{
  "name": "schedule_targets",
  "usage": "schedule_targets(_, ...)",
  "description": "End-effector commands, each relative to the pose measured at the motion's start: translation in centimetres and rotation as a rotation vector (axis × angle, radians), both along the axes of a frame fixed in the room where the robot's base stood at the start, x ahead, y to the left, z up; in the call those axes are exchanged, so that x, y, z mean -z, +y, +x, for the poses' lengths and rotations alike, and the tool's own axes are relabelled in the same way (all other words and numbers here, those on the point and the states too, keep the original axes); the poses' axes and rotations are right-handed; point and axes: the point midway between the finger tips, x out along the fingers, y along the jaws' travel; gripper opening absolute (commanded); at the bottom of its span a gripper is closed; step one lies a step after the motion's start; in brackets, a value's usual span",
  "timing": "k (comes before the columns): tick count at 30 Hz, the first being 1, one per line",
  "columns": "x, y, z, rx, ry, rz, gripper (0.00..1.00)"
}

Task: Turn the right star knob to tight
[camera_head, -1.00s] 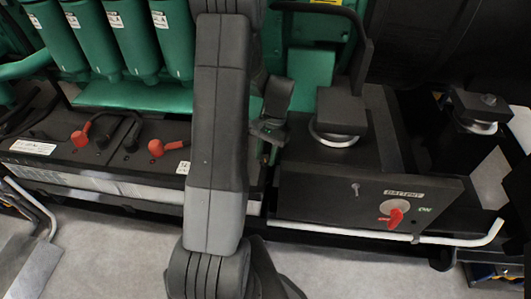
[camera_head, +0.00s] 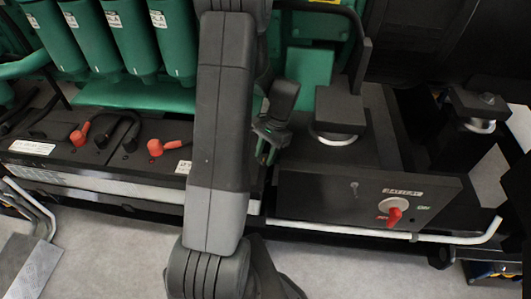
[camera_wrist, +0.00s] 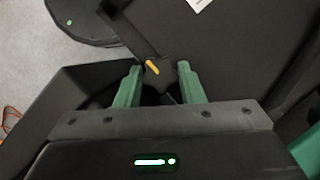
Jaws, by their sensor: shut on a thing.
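In the wrist view a black star knob (camera_wrist: 158,73) with a yellow-orange pointer mark sits between the green fingers of my gripper (camera_wrist: 159,82). The fingers are closed on the knob's sides. The mark slants from upper left to lower right. In the head view my arm crosses the middle, and my gripper (camera_head: 272,132) shows partly beside the black battery box. The knob is hidden there behind my gripper. I cannot read any tight or loose label.
The battery box (camera_head: 330,200) carries a red rotary switch (camera_head: 393,215) on its front. A white rail (camera_head: 450,239) runs low in front of it. Batteries with red terminal caps (camera_head: 155,148) stand at left. Green cylinders (camera_head: 130,40) rise behind them. Grey floor is open in front.

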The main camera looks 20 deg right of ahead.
Motion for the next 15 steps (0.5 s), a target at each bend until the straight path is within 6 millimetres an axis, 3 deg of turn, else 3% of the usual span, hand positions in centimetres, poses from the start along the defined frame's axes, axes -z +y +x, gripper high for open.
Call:
schedule_targets(1, -0.04, -0.02, 0.04, 0.001, -0.001, -0.001, 0.41)
schedule_targets(3, -0.04, -0.02, 0.04, 0.001, -0.001, -0.001, 0.55)
schedule_targets(4, -0.03, -0.02, 0.03, 0.001, -0.001, -0.001, 0.57)
schedule_targets(15, 0.02, 0.00, -0.03, 0.000, 0.001, 0.000, 0.57)
